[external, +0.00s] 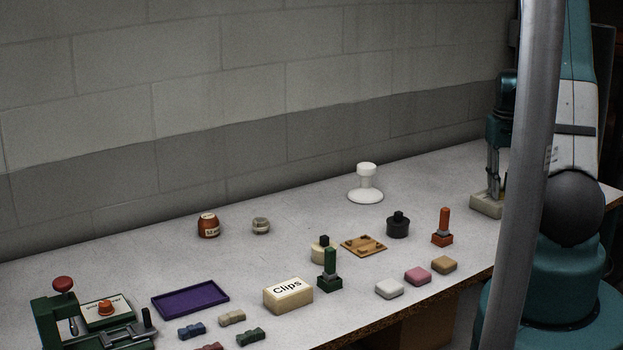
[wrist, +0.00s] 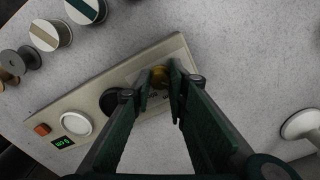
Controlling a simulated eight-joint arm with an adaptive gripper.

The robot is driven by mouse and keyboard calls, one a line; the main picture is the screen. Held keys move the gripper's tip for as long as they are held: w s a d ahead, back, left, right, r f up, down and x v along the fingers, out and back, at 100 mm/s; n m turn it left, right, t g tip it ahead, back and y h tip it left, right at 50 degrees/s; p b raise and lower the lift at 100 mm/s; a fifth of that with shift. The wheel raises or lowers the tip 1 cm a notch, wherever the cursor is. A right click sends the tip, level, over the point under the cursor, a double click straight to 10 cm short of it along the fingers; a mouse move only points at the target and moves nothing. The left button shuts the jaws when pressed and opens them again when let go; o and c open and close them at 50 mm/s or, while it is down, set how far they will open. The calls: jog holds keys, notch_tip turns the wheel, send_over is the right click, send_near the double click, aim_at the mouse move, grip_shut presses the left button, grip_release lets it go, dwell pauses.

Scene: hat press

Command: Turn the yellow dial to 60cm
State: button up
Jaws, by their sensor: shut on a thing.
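A long beige control box (wrist: 100,83) lies diagonally in the wrist view. Its near end also shows in the external view (external: 486,207), partly hidden by the grey pole. The yellow dial (wrist: 158,75) sits at the upper right end of the box. My gripper (wrist: 160,82) is shut on the dial, with one green finger on each side. In the external view my gripper (external: 493,190) points down onto the box. A black dial (wrist: 112,100), a white dial (wrist: 76,124), an orange button (wrist: 42,129) and a green-lit display (wrist: 62,142) share the box. The display's digits are too small to read surely.
Round spools (wrist: 50,35) stand beyond the box in the wrist view. A white stand (external: 366,185) is on the table. An orange-handled stamp (external: 443,226), a black round piece (external: 398,225) and coloured blocks (external: 417,276) lie left of the arm.

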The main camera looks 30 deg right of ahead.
jog(key=m+b, duration=0.3)
jog(key=m, duration=0.1)
jog(key=shift+f+m, duration=0.15)
jog(key=shift+m, duration=0.15)
jog(key=shift+m+b, duration=0.9)
jog(key=shift+m, duration=1.1)
jog(key=o, duration=0.9)
jog(key=shift+c, duration=0.2)
jog(key=shift+r, duration=0.35)
notch_tip(320, 180, up, 12)
jog(key=shift+f, duration=0.2)
